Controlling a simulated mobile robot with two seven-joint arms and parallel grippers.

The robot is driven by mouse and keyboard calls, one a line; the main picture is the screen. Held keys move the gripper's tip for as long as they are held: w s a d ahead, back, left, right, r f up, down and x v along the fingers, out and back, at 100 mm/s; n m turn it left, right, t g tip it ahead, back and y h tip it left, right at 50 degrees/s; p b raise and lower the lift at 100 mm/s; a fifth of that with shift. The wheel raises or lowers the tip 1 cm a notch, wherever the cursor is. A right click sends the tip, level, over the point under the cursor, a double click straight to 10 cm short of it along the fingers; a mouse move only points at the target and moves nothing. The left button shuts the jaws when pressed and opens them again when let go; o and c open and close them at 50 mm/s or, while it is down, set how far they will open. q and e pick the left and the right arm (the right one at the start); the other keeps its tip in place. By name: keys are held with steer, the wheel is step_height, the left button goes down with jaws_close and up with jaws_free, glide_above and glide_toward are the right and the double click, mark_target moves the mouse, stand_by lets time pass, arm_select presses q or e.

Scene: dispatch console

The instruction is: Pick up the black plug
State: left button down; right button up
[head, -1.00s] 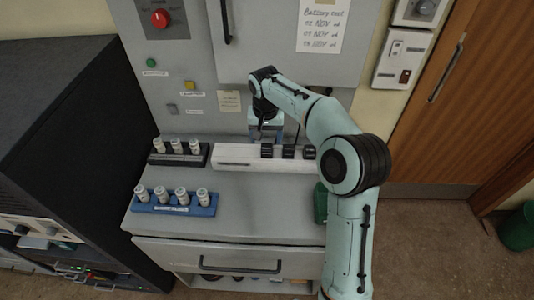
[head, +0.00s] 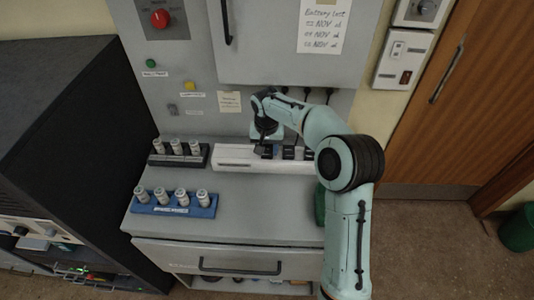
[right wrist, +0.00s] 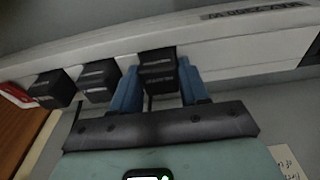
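Several black plugs sit in a row on a white power strip (head: 233,155) against the wall panel. The leftmost black plug (head: 267,151) in the head view is at my right gripper (head: 265,141). In the right wrist view this plug (right wrist: 158,72) is between the blue fingers of my right gripper (right wrist: 158,85), with no clear gap on either side. It still sits at the strip. Two other black plugs, the middle one (right wrist: 99,81) and the end one (right wrist: 53,89), stand beside it. My left gripper is not in view.
A black rack (head: 205,160) and a blue rack (head: 203,211) hold pale cylinders on the left of the grey counter (head: 250,205). The counter's front middle is clear. A grey cabinet door (head: 265,45) hangs above, and a dark cabinet (head: 60,100) stands left.

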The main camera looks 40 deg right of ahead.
mark_target(267, 147)
steer(key=shift+r, duration=0.1)
